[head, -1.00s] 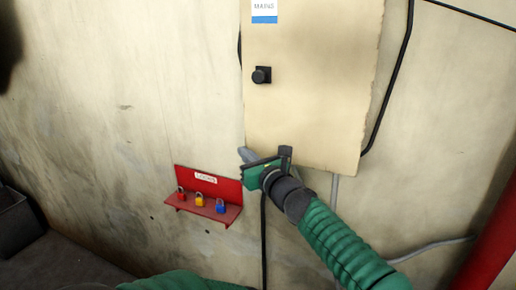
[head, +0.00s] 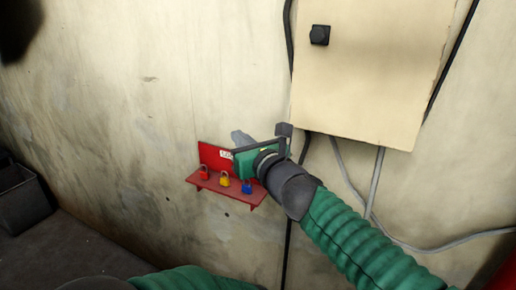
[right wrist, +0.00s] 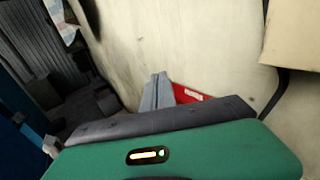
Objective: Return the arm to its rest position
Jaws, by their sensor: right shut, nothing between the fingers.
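My right gripper (head: 240,138) is in front of the wall, at the upper right of the red lock shelf (head: 212,156), and hides part of its label. Its grey fingers are together with nothing between them; they also show in the right wrist view (right wrist: 157,92). My right arm, in a green ribbed sleeve, comes in from the lower right. A green sleeve at the bottom edge of the head view belongs to me, but no left gripper shows there.
Red, yellow and blue padlocks (head: 225,180) stand on the shelf. A beige cabinet (head: 372,75) with a black knob (head: 320,35) is on the wall above right. Cables (head: 375,185) run below it. A dark bin (head: 20,195) stands at the left.

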